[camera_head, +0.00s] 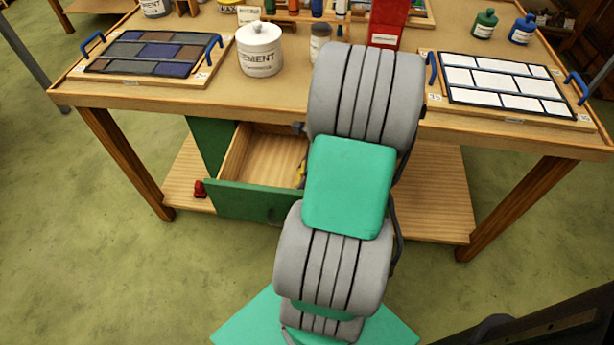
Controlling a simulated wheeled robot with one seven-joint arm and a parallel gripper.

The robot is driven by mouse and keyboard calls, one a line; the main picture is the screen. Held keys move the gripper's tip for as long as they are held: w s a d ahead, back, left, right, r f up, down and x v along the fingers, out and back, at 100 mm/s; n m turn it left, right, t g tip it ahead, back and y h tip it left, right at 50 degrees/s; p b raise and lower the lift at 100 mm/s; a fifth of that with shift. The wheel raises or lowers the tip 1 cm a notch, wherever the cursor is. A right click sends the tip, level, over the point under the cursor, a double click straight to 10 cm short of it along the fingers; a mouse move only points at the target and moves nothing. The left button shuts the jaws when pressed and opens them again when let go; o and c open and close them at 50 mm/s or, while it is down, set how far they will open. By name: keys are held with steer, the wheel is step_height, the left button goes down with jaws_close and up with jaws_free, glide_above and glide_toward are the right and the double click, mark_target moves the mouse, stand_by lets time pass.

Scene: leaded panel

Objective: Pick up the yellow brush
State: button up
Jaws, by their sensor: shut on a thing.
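A small yellow thing (301,172), possibly the yellow brush, shows at the right of the open drawer (258,202), just beside my arm. Most of it is hidden behind my arm, so its shape and whether it touches the drawer floor cannot be told. My arm rises from the bottom of the view and bends over the table edge, covering the right part of the drawer. My gripper is hidden behind the arm links, so its hold on anything cannot be seen.
On the table (290,95) stand a white cement jar (259,50), a red box (388,22), a dark panel (150,52) on the left and a white panel (503,88) on the right. A red object (199,189) sits on the lower shelf (440,195). The drawer's left part looks empty.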

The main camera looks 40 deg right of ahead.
steer(key=c, duration=0.5)
steer(key=shift+o, duration=0.2)
steer(key=shift+r, duration=0.15)
step_height(320, 180, up, 18)
steer(key=p, duration=0.4)
